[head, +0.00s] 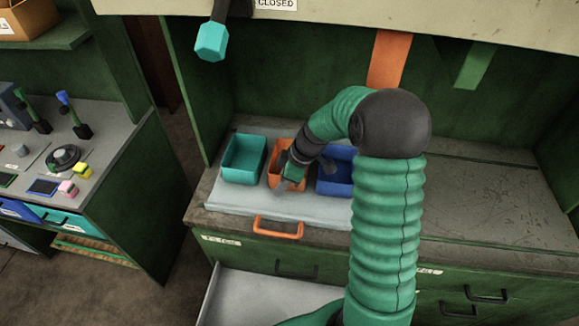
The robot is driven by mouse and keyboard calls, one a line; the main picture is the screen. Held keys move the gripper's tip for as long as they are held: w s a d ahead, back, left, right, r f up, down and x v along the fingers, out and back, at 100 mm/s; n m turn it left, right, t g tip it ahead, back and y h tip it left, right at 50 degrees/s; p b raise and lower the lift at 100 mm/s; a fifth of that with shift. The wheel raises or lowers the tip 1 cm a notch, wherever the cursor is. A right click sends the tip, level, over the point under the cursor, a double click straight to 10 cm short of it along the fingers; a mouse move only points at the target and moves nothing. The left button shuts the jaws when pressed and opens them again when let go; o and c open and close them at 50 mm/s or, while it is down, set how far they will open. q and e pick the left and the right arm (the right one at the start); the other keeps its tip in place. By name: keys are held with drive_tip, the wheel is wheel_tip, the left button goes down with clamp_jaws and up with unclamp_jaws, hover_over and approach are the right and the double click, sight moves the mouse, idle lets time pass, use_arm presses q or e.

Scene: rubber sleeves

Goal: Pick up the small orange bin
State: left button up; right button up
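The small orange bin (274,177) stands on a pale mat (230,197) on the workbench, between a teal bin (244,158) and a blue bin (336,184). My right arm, in a green ribbed sleeve, reaches over the bench from the lower right. My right gripper (289,184) is at the orange bin and covers much of its middle and right side. Its fingers overlap the bin in the picture, and I cannot tell whether they touch or grip it. My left gripper is not in view.
An orange handle (278,228) sits at the bench's front edge, above an open drawer (262,296). A teal hexagonal knob (212,41) hangs at upper left. A side counter (60,140) with controls stands left. The bench top on the right (490,205) is clear.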

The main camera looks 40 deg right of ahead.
drive_tip(key=shift+d, duration=0.15)
drive_tip(key=shift+c, duration=1.1)
clamp_jaws()
